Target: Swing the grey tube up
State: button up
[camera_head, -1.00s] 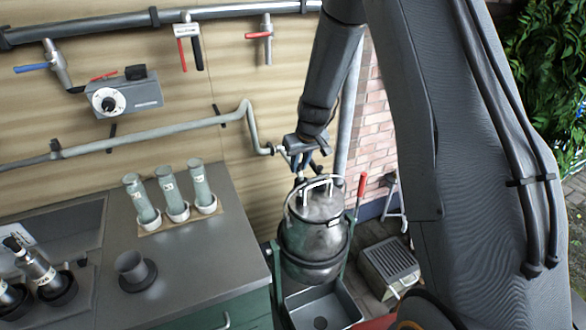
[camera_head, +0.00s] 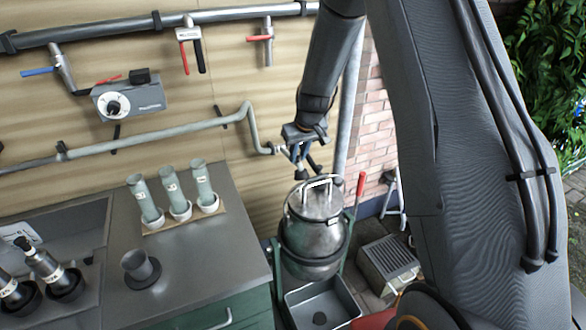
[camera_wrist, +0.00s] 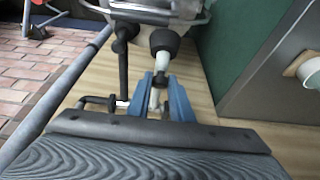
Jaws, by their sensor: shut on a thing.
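My gripper (camera_head: 301,152) is at the wall beside the end of the grey pipe, above and behind the metal churn (camera_head: 316,232). In the wrist view its blue fingers (camera_wrist: 160,98) are shut on a pale grey tube (camera_wrist: 155,99), which shows between them and ends in a black rubber cup (camera_wrist: 165,41). A thinner black rod (camera_wrist: 123,72) with a black knob stands beside it. The churn's lid and handle (camera_wrist: 160,10) show at the top of the wrist view. In the head view the gripper partly hides the tube.
The churn hangs in a green stand over a grey basin (camera_head: 322,305). A red-handled lever (camera_head: 361,186) stands close on its right. A counter (camera_head: 205,240) with several tubes in a rack is at left. Wall pipes (camera_head: 150,137) run behind.

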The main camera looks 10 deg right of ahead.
dwell(0.3)
jog(key=shift+w+a+r+p, duration=0.1)
jog(key=shift+w+r+p, duration=0.3)
jog(key=shift+r, duration=0.35)
jog(key=shift+w+a+r+p, duration=0.1)
jog(key=shift+w+r+p, duration=0.25)
jog(key=shift+r, duration=0.35)
jog(key=shift+w, duration=0.1)
jog(key=shift+w+a+r, duration=0.1)
jog(key=shift+w+r, duration=0.4)
jog(key=shift+r, duration=0.15)
jog(key=shift+w+a+r, duration=0.1)
jog(key=shift+w+r, duration=0.35)
jog(key=shift+r, duration=0.2)
jog(key=shift+w, duration=0.1)
